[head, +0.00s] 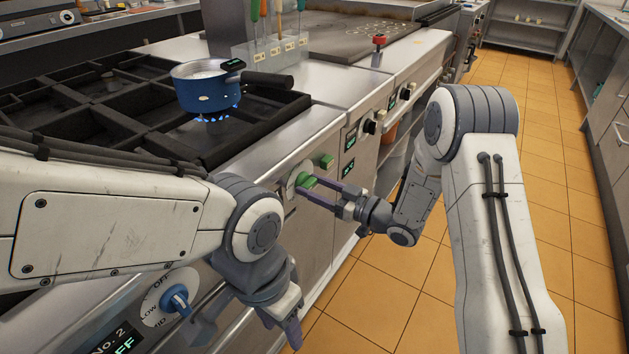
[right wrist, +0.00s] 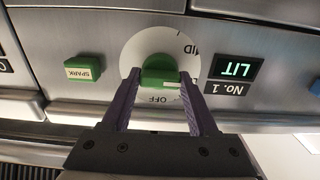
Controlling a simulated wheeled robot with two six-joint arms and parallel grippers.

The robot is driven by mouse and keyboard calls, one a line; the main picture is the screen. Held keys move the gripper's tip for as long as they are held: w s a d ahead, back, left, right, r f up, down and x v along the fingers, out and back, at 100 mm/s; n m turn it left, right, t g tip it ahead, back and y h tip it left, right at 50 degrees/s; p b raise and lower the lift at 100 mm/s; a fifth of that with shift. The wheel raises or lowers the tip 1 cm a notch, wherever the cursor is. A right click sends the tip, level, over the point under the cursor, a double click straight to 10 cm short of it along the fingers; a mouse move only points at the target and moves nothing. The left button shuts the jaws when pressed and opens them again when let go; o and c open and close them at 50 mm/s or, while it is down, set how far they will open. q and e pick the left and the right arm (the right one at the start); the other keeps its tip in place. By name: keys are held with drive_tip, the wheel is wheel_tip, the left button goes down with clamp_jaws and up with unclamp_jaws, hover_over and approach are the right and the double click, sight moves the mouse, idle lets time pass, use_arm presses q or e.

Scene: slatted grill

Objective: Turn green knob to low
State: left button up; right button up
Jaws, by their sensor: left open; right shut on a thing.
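The green knob (head: 305,181) sits on a round white dial on the stove's front panel. In the right wrist view the green knob (right wrist: 159,70) lies between the purple fingers of my right gripper (right wrist: 160,95), which is shut on it. OFF shows on the dial (right wrist: 137,52) near the gripper, and part of MID at its upper right; LOW cannot be read. The No. 1 display (right wrist: 236,70) reads LIT. In the head view my right gripper (head: 318,191) reaches the knob from the right. My left gripper (head: 291,328) is open and empty, pointing down at the bottom.
A green SPARK button (right wrist: 83,69) is beside the knob. A blue pot (head: 206,88) stands over a blue flame on the black grate. A blue knob (head: 176,299) is at the lower left, under my left arm. The tiled floor (head: 545,150) at the right is clear.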

drive_tip(key=shift+s+m+p, duration=0.1)
drive_tip(key=shift+m+p, duration=0.35)
drive_tip(key=shift+m, duration=0.35)
drive_tip(key=shift+f, duration=0.1)
drive_tip(key=o, duration=1.4)
drive_tip(key=v, duration=1)
drive_tip(key=shift+s+d, duration=0.2)
